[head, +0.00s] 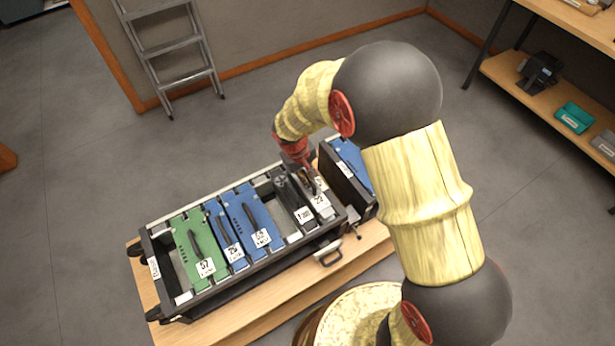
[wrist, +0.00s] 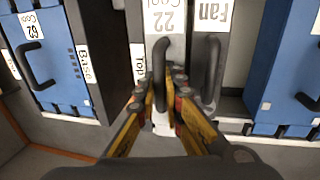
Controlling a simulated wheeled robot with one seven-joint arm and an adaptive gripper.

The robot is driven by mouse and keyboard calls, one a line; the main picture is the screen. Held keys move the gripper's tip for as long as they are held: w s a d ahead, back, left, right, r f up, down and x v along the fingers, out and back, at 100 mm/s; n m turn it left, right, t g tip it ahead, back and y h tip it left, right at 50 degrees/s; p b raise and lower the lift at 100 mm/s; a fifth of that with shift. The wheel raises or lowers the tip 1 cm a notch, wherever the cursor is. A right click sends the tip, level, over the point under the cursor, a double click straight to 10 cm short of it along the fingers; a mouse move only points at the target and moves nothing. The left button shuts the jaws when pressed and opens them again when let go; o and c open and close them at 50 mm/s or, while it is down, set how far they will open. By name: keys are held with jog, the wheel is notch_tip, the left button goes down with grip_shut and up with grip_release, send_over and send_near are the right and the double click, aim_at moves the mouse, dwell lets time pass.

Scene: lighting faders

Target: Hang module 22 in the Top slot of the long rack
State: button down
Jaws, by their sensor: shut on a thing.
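Module 22 (wrist: 178,50) is a light grey module with a "22 Cool" label and a dark handle. My gripper (wrist: 160,92) is shut on that handle. In the head view, module 22 (head: 321,204) is at the right end of the long rack (head: 185,297), beside the dark Fan module (head: 293,200). In the wrist view, the "Top" label (wrist: 138,68) is on the rack just left of module 22, and the Fan module (wrist: 222,60) is on its right. I cannot tell whether module 22 is fully seated. My gripper (head: 312,180) is partly hidden in the head view.
The long rack also holds a green module (head: 193,250) and two blue modules, with an empty gap left of Fan. A smaller dark rack (head: 343,180) with a blue module stands close on the right. Both are on a wooden bench (head: 290,300). A ladder (head: 175,45) stands behind.

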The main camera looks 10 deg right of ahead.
jog(key=shift+w+f+b, duration=0.1)
jog(key=shift+f+b, duration=0.8)
jog(key=shift+f, duration=0.3)
dwell(0.4)
jog(key=c, duration=2)
grip_release()
jog(key=shift+o, duration=0.8)
jog(key=shift+f, duration=0.15)
notch_tip(320, 180, up, 12)
jog(key=s+a+f, duration=0.1)
jog(key=a, duration=0.1)
notch_tip(320, 180, up, 8)
jog(key=p, duration=0.5)
send_over(301, 187)
jog(key=shift+s, duration=0.1)
